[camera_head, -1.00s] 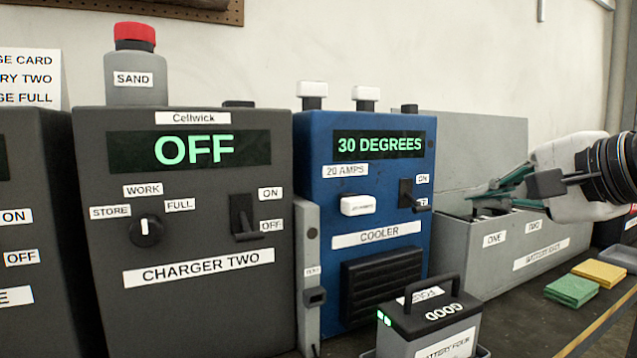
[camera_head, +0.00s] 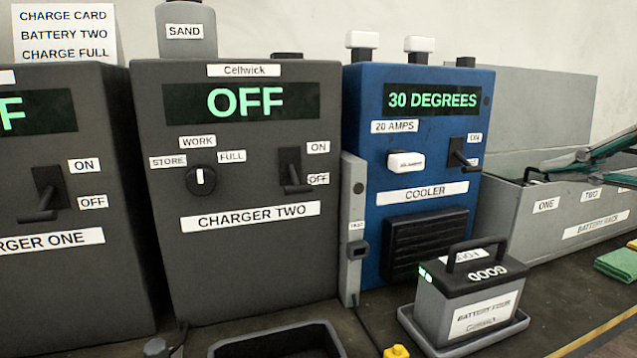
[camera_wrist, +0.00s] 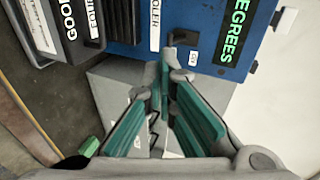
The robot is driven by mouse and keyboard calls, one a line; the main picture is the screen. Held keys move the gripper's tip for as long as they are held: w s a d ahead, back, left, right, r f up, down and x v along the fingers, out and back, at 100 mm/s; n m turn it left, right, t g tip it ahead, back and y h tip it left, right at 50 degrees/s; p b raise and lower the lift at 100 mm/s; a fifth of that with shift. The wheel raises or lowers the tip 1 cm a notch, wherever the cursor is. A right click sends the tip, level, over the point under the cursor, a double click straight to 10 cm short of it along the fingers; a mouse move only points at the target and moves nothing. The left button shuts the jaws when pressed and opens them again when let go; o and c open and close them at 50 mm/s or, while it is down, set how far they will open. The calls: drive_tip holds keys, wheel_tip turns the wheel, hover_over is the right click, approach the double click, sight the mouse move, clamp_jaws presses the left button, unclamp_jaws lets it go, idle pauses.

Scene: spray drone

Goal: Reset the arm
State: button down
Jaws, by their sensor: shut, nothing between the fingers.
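My gripper (camera_head: 601,151) shows at the right edge of the head view, with its teal fingers over the grey battery rack (camera_head: 600,212). In the wrist view my gripper (camera_wrist: 165,80) is shut and empty, its fingers pointing toward the blue cooler (camera_wrist: 190,50). The cooler (camera_head: 440,140) reads 30 DEGREES in the head view. The rest of my arm is out of the head view.
Charger two (camera_head: 240,265) reads OFF, and charger one (camera_head: 60,280) stands to its left. Battery four (camera_head: 470,300) sits on a grey tray in front of the cooler. A black tray (camera_head: 280,342) is at the front.

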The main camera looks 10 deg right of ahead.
drive_tip(key=s+a+f+n+g+y, duration=0.1)
drive_tip(key=s+a+f+n+g, duration=0.25)
drive_tip(key=a+f, duration=0.3)
drive_tip(key=s+a+f+n+g+y, duration=0.2)
drive_tip(key=a+f+n+g, duration=0.25)
drive_tip(key=a+f, duration=0.2)
drive_tip(key=s+a+f+n+g+h, duration=0.2)
drive_tip(key=s+f+n+g+h, duration=0.3)
drive_tip(key=s+f+n, duration=0.55)
wheel_tip(320, 180, up, 30)
drive_tip(key=d+m+t+p, duration=0.1)
drive_tip(key=m+t+p, duration=0.1)
drive_tip(key=p, duration=2.5)
drive_tip(key=shift+s+r+t+y, duration=0.15)
drive_tip(key=shift+s+t+y, duration=0.15)
drive_tip(key=shift+t, duration=0.5)
